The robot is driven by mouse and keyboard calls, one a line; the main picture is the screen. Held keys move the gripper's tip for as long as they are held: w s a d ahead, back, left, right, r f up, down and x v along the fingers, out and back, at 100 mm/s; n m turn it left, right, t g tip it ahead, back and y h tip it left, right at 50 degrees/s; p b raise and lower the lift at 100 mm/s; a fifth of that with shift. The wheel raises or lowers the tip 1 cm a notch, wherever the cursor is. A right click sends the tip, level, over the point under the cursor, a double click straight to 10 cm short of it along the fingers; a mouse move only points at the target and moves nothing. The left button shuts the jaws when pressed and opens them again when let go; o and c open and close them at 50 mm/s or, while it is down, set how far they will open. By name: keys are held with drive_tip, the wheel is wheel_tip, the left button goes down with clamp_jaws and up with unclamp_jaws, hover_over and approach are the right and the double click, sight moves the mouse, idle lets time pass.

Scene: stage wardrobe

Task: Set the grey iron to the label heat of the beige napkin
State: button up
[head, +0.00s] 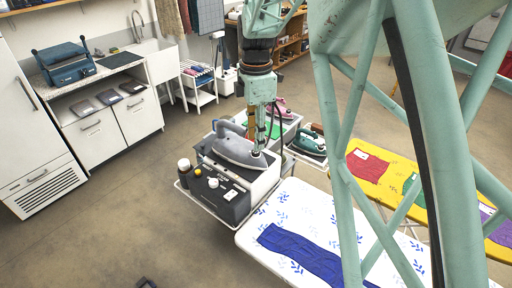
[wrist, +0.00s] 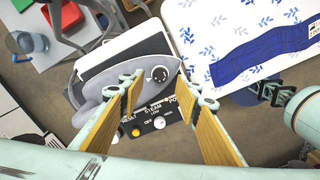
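The grey iron (head: 236,148) rests on a boxy steam station in the middle of the head view. In the wrist view the iron (wrist: 110,90) has a round dark dial (wrist: 160,74) with a white mark. My gripper (head: 258,151) points down over the iron's right end. In the wrist view its fingers (wrist: 162,88) stand apart on either side of the dial, open and empty; contact cannot be told. The station's black control panel (wrist: 152,128) shows a knob and a yellow button. I cannot make out a beige napkin or its label in either view.
A white board (head: 262,216) with blue leaf print carries a blue cloth (head: 300,252). A yellow board (head: 370,190) holds a red cloth (head: 366,166) with a white label. A teal iron (head: 308,141) and a pink iron (head: 279,108) stand behind. Dark bottles (head: 184,168) stand left of the station.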

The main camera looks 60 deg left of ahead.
sight(256, 153)
drive_tip(key=shift+f, duration=2.2)
drive_tip(key=c, duration=0.9)
